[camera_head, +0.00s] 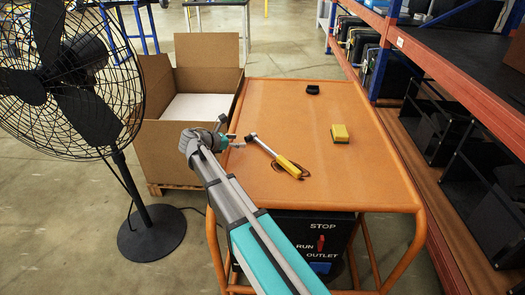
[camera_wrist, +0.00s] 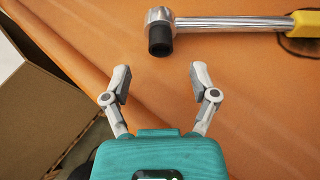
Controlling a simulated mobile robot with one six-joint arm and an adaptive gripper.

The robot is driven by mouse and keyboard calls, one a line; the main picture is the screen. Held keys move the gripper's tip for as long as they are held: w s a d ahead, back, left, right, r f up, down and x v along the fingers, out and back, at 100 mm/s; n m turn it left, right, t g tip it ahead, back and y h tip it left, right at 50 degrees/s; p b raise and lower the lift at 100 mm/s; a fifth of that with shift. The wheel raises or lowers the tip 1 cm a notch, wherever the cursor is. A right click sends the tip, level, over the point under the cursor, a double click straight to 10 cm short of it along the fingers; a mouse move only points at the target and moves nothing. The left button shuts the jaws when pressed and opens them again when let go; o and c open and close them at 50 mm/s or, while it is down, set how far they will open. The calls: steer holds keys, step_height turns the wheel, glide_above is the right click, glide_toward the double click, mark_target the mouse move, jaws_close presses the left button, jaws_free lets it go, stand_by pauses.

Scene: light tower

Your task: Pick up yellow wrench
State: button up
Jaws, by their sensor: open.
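The yellow wrench has a yellow handle (camera_head: 288,165) and a silver shaft, and lies on the orange table (camera_head: 300,105) near its left side. In the wrist view, its silver shaft and head with a dark socket (camera_wrist: 160,38) lie across the top, and part of the yellow handle (camera_wrist: 306,22) shows at the right edge. My gripper (camera_head: 232,142) is at the table's left edge, just left of the wrench head. In the wrist view my gripper (camera_wrist: 160,75) is open and empty, its fingers apart, with the wrench head beyond the fingertips and not between them.
A yellow block (camera_head: 339,133) and a small black object (camera_head: 312,89) lie on the table. A cardboard box (camera_head: 168,150) stands left of the table, and a black fan (camera_head: 90,110) farther left. Shelving (camera_head: 440,85) runs along the right.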

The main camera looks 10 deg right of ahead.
mark_target(253, 137)
steer(key=shift+b+x, duration=0.35)
steer(key=shift+x, duration=0.95)
jaws_close()
